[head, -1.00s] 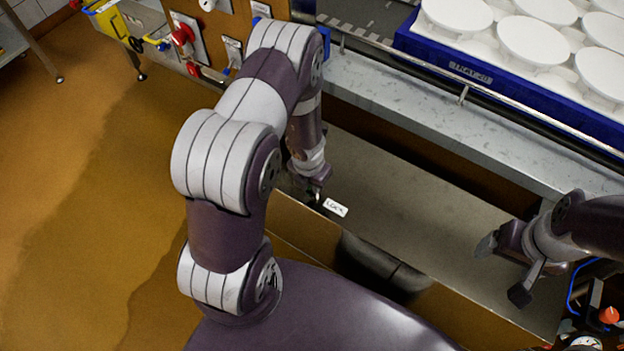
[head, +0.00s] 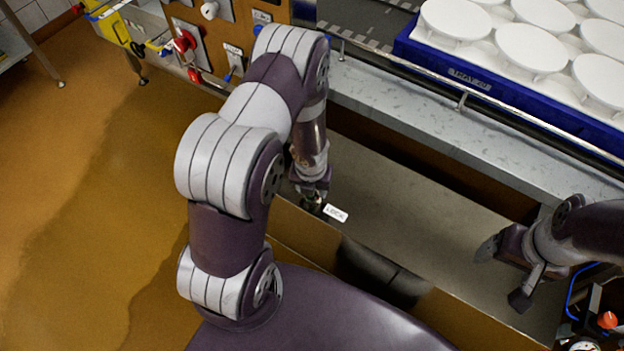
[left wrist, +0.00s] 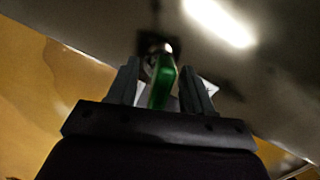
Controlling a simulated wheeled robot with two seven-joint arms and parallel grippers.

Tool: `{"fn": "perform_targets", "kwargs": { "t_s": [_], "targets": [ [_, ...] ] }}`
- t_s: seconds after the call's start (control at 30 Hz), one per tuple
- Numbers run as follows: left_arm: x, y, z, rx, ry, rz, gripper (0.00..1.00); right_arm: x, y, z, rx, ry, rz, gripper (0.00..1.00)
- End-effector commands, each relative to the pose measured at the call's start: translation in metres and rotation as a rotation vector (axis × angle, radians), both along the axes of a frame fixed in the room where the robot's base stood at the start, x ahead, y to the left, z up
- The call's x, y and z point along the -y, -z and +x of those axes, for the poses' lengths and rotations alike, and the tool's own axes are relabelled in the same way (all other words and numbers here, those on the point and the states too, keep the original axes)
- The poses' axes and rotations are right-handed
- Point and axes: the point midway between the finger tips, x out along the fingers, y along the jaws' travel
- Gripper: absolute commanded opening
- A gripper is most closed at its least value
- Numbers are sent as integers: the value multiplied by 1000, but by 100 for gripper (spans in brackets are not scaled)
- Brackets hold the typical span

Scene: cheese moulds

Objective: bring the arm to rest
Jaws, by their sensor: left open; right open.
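My left gripper (head: 314,203) hangs low over the grey surface, beside a small white tag reading "LOCK" (head: 336,213). In the left wrist view its two fingers (left wrist: 160,88) stand apart. A green piece (left wrist: 162,82) shows between them, with a round metal part (left wrist: 155,48) just beyond. I cannot tell whether either finger touches the green piece. My right gripper (head: 503,274) is open and empty over the right part of the grey surface, its fingers well apart.
A blue tray (head: 480,85) with several white round moulds (head: 532,48) stands on the conveyor at the upper right. A metal ledge (head: 430,125) runs in front of it. A panel with red knobs (head: 185,41) is at the upper left. Open floor (head: 80,220) lies left.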

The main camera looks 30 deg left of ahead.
Motion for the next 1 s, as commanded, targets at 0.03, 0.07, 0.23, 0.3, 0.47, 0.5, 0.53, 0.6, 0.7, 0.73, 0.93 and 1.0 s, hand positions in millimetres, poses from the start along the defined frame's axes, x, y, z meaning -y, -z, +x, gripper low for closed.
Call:
{"fn": "perform_targets", "kwargs": {
  "t_s": [0.03,0.07,0.23,0.3,0.47,0.5,0.53,0.6,0.7,0.73,0.93,1.0],
  "targets": [
    [0,-16,0,3,0,1,51,0,-10,0,0,0,0,83],
    [0,-24,-1,3,0,1,51,0,-14,0,0,0,0,83],
    [2,-74,-7,2,0,1,51,0,-40,0,1,0,0,83],
    [3,-91,-9,1,-1,0,51,0,-49,0,1,0,0,83],
    [4,-114,-12,1,0,0,51,0,-61,0,1,0,0,83],
    [4,-116,-13,1,0,0,51,0,-62,0,0,0,0,83],
    [4,-117,-13,0,0,0,51,0,-62,0,0,0,0,83],
    [4,-118,-13,0,0,0,51,0,-62,0,0,0,0,83],
    [4,-117,-13,1,0,0,51,0,-61,0,0,0,0,83],
    [4,-117,-13,1,0,0,51,0,-61,0,0,0,0,83],
    [15,-116,-19,-17,427,-6,51,0,-61,0,0,0,0,83],
    [29,-125,-32,-15,940,-23,51,0,-62,0,0,0,0,83]
  ]
}}
